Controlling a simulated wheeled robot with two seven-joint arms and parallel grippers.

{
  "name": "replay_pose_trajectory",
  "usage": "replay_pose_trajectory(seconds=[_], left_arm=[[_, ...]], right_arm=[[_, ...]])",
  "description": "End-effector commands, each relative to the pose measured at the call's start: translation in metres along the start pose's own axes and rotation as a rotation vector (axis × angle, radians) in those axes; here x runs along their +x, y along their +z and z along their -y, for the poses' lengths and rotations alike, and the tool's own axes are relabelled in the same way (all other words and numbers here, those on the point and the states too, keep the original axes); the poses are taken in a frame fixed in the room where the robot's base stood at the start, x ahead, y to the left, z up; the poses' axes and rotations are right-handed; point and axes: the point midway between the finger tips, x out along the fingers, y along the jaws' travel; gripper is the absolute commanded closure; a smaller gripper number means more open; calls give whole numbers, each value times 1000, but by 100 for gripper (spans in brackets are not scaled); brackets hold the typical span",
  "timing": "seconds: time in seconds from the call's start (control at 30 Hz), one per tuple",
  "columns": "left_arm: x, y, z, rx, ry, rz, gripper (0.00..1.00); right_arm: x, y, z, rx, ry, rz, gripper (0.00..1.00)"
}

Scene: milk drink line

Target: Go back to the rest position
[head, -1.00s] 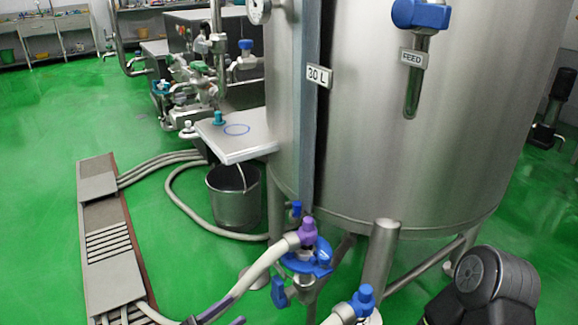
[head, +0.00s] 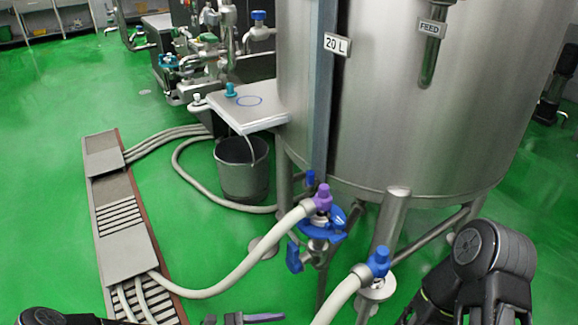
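My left arm shows as a dark link at the bottom left edge. A dark part with a purple strip, seemingly my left gripper (head: 238,318), pokes up at the bottom edge, left of the tank's legs. It is mostly cut off, and I cannot tell whether it is open or holds anything. My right arm is folded at the lower right, with its dark round joint showing. My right gripper is out of view.
The steel tank (head: 400,110) stands on legs ahead, with a FEED label (head: 432,28). Blue valves (head: 378,262) and a purple-capped hose (head: 240,265) are below it. A bucket (head: 242,170) stands under a side shelf (head: 245,105). Green floor (head: 50,180) is clear at left.

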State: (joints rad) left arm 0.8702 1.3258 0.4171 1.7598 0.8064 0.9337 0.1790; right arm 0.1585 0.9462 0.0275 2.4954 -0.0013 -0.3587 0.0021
Motion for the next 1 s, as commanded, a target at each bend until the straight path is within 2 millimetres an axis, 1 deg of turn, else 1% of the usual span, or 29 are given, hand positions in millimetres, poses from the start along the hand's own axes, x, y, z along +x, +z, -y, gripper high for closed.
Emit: replay_pose_trajectory(seconds=[0.03, 0.07, 0.1, 0.17, 0.2, 0.23, 0.3, 0.33, 0.4, 0.5, 0.6, 0.67, 0.7, 0.73, 0.87, 0.97, 1.0], left_arm=[[10, -6, 21, 24, -70, -56, 44], [14, -12, 34, 43, -114, -98, 44], [19, -22, 56, 79, -184, -161, 44], [20, -38, 93, 160, -313, -277, 44], [16, -51, 120, 238, -416, -367, 44], [9, -61, 138, 308, -492, -435, 44], [-11, -79, 164, 477, -637, -567, 44], [-19, -84, 171, 549, -688, -611, 44], [-37, -91, 179, 710, -785, -695, 44], [-55, -92, 180, 932, -884, -774, 44], [-65, -84, 174, 1145, -947, -822, 44], [-68, -77, 169, 1270, -971, -838, 44], [-68, -63, 165, 1316, -975, -843, 44], [-69, -51, 163, 1304, -971, -844, 44], [-69, -19, 160, 1296, -968, -844, 44], [-69, 10, 157, 1295, -967, -844, 44], [-70, 22, 155, 1295, -967, -844, 44]], right_arm=[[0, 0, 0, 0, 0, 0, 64], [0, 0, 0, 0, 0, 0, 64], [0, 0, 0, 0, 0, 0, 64], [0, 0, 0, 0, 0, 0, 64], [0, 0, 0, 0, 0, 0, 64], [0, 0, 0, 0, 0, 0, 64], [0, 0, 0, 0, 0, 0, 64], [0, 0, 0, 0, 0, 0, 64], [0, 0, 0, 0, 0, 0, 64], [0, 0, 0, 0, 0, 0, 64], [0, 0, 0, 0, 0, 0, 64], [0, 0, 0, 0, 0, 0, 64], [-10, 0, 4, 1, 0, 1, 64], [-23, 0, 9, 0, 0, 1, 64], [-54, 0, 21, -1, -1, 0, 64], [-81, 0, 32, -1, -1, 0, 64], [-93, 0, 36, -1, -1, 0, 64]])
